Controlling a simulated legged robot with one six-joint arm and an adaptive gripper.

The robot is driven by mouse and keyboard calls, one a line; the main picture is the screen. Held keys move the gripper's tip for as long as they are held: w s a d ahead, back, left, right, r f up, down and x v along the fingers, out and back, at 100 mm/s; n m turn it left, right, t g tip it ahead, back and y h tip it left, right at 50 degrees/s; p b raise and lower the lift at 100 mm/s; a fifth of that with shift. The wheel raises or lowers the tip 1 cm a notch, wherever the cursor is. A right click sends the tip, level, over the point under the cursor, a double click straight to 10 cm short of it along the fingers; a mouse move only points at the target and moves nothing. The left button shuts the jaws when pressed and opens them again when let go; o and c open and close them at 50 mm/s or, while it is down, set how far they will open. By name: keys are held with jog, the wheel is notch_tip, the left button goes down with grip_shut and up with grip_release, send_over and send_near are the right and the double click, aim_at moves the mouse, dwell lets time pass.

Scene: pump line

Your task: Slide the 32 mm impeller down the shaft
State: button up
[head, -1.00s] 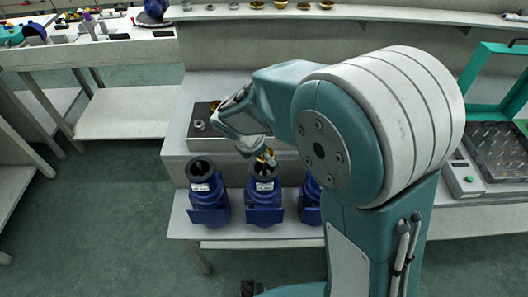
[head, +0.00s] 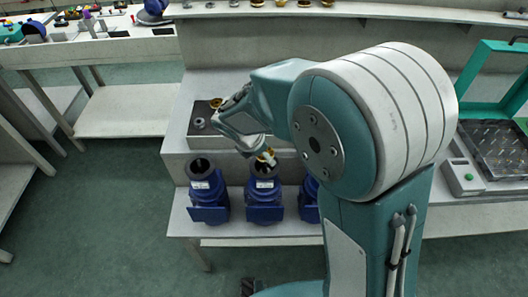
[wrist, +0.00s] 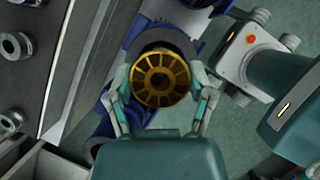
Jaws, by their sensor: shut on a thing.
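A brass impeller (wrist: 146,80) with radial vanes is held between the two fingers of my gripper (wrist: 160,80), one finger on each side of its rim. In the head view my gripper (head: 266,157) is at the open top of the middle blue pump casing (head: 264,196). In the wrist view the casing's dark round rim (wrist: 165,40) shows behind the impeller, which covers much of the opening. The shaft is not clearly visible. I cannot tell how deep the impeller sits or whether it is around the shaft.
Another blue pump casing (head: 208,195) stands to the left, and a third (head: 309,198) to the right is partly hidden by my arm. A grey block with small parts (head: 199,122) lies behind. A teal-lidded case (head: 495,150) and a grey box with a green button (head: 465,178) are at right.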

jog(key=shift+f, duration=0.2)
dwell(0.4)
jog(key=o, duration=1.3)
jog(key=v, duration=1.2)
jog(key=shift+f, duration=0.1)
